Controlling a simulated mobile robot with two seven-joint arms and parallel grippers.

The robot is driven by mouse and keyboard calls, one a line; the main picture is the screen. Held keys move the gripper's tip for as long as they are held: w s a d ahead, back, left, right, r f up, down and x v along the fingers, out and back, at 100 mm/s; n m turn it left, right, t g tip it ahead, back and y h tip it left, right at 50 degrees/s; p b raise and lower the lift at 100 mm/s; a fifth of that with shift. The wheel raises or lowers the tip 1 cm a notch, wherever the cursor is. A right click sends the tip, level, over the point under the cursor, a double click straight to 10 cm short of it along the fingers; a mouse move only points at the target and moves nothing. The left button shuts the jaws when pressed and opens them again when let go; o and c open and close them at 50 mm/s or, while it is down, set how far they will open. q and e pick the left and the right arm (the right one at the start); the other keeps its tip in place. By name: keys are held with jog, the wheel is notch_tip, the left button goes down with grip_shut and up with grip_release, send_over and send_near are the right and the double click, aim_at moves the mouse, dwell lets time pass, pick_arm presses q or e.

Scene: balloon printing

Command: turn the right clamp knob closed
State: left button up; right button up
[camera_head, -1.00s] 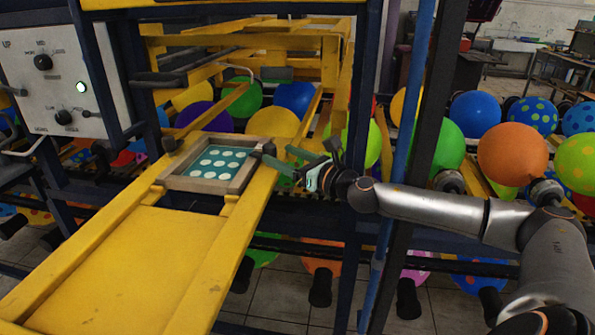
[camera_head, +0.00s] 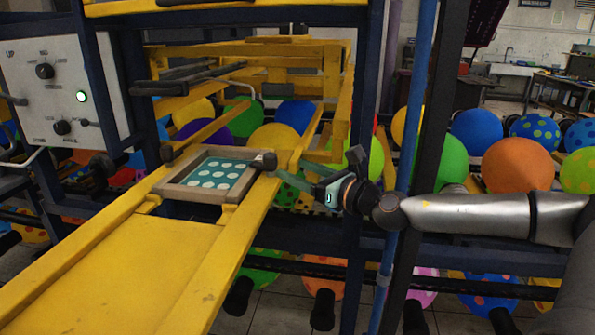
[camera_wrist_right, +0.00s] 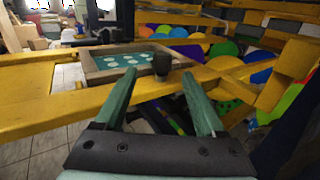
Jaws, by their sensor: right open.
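The right clamp knob (camera_head: 265,161) is a dark round knob at the right side of a wooden frame (camera_head: 178,192) holding a teal plate with light dots (camera_head: 218,174). My right gripper (camera_head: 285,169) is just right of the knob, its green fingers pointing at it. In the right wrist view the knob (camera_wrist_right: 162,63) stands ahead of and between the open fingertips (camera_wrist_right: 158,77). The gripper holds nothing; whether a finger touches the knob I cannot tell. The left clamp knob (camera_head: 166,153) is at the frame's far left. My left gripper is not in view.
Yellow rails (camera_head: 215,262) run beneath and beside the frame. A dark blue post (camera_head: 362,105) and a blue pole (camera_head: 411,120) stand close to my right arm. A control panel (camera_head: 62,85) with a lit green button is at the left. Balloons fill the racks behind.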

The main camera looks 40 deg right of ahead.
notch_tip(320, 180, up, 6)
jog(key=w+a+m+t+h+p, duration=0.25)
jog(key=m+h+p, duration=0.2)
jog(key=m, duration=1.85)
notch_tip(320, 180, down, 6)
jog(key=s+m+g+h+p, duration=0.2)
jog(key=m+g+p, duration=0.1)
jog(key=m, duration=1.4)
jog(key=x, duration=0.4)
jog(key=p+x, duration=0.1)
jog(key=x, duration=0.7)
jog(key=shift+w+a+r, duration=0.15)
jog(key=shift+r, duration=0.2)
jog(key=shift+c, duration=0.4)
grip_shut()
